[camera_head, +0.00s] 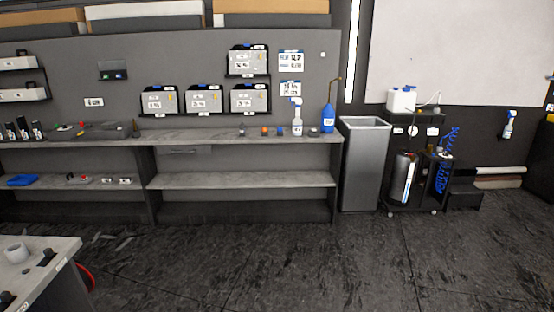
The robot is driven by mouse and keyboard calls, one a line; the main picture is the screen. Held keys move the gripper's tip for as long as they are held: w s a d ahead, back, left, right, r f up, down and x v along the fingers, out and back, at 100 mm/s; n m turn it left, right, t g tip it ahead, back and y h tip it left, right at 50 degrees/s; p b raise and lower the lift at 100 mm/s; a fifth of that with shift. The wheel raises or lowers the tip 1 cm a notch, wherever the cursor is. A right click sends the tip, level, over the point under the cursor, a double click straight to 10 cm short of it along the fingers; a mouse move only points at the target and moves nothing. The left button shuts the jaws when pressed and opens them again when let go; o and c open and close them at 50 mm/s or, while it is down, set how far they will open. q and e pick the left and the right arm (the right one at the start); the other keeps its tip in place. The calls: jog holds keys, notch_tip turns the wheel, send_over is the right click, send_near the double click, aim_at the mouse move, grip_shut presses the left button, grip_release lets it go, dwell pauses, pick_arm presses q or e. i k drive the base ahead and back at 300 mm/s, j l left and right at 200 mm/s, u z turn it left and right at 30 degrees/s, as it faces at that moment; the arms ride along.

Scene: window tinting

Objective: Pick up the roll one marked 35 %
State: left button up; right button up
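I cannot make out any roll marked 35 %. Four grey boxes with small labels hang on the wall panel: the left box (159,103), the middle box (203,102), the right box (249,102) and the upper box (247,64). Their print is too small to read. Long pale roll-like shapes (500,178) lie low at the right wall, also unreadable. Neither of my grippers is in view.
A long grey workbench (190,143) with a lower shelf (240,180) runs along the wall, bearing a spray bottle (296,122) and a blue bottle (328,119). A grey bin (364,165) and a cart (415,135) stand right of it. The dark floor (300,265) in front is clear.

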aim_at(37, 127)
jog(key=i+u, duration=0.15)
jog(key=i, duration=0.65)
jog(key=i+l+u, duration=0.1)
jog(key=i, duration=0.75)
jog(key=i+j+z, duration=0.1)
jog(key=i, duration=0.4)
jog(key=i+j+z, duration=0.15)
jog(key=i, duration=0.35)
jog(key=i+j+z, duration=0.1)
jog(key=i, duration=0.35)
jog(key=i+j+z, duration=0.35)
jog(key=i+j+u, duration=0.1)
jog(key=u, duration=2.45)
jog(key=l, duration=0.1)
